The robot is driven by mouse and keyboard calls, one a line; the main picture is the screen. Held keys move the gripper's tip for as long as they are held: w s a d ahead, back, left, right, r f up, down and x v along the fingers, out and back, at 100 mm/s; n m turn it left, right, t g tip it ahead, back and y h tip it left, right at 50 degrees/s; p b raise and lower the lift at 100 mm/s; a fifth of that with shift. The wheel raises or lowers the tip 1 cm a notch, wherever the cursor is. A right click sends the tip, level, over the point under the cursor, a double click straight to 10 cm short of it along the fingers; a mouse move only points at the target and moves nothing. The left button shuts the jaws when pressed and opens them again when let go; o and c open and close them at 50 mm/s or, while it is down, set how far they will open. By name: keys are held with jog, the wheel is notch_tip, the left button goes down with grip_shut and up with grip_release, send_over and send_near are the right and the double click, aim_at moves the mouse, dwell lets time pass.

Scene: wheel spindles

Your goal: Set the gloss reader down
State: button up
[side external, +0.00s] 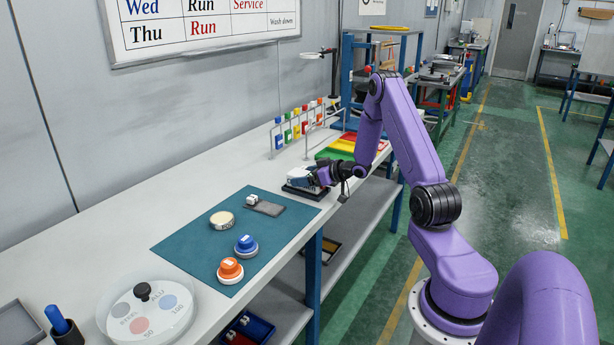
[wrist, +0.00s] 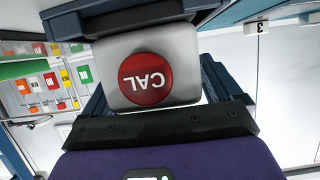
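The gloss reader (side external: 302,175) is a small white-and-blue block near the back right of the bench. It sits on or just above a black base (side external: 304,192); I cannot tell whether they touch. My gripper (side external: 322,179) reaches it from the right, with its fingers on either side of it. In the wrist view the reader's grey end (wrist: 185,55), with a red CAL disc (wrist: 147,78), fills the space between the dark fingers of my gripper (wrist: 155,95). The fingertips are partly hidden.
A teal mat (side external: 190,243) holds a cream disc (side external: 222,219), a blue knob (side external: 246,245), an orange knob (side external: 230,269) and a grey plate (side external: 265,208). A rack of coloured tags (side external: 297,124) and coloured trays (side external: 345,148) stand behind the reader. A round clear-lidded case (side external: 147,311) is at the front.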

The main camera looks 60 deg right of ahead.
jog(key=shift+r, duration=0.15)
jog(key=shift+s+r, duration=0.1)
jog(key=shift+s, duration=0.15)
jog(key=v, duration=1.1)
jog(key=w+a+r+n+g+y, duration=0.1)
jog(key=w+a+n+g, duration=0.15)
jog(key=a, duration=0.75)
jog(key=w+a+r+n+g, duration=0.1)
jog(key=w+a+n+g, duration=0.15)
jog(key=a, duration=0.75)
jog(key=s+a+r+n+g, duration=0.25)
jog(key=s+a, duration=0.45)
jog(key=a, duration=0.5)
jog(key=s+a+r+n+g, duration=0.1)
jog(key=s+a+n+g, duration=0.1)
jog(key=s, duration=0.9)
jog(key=s+a+r+n+g, duration=0.1)
jog(key=s+a+n+g, duration=0.2)
jog(key=s, duration=0.8)
jog(key=shift+a+g+h, duration=0.3)
jog(key=shift+a+g, duration=0.15)
jog(key=shift+a, duration=0.2)
jog(key=shift+r, duration=0.15)
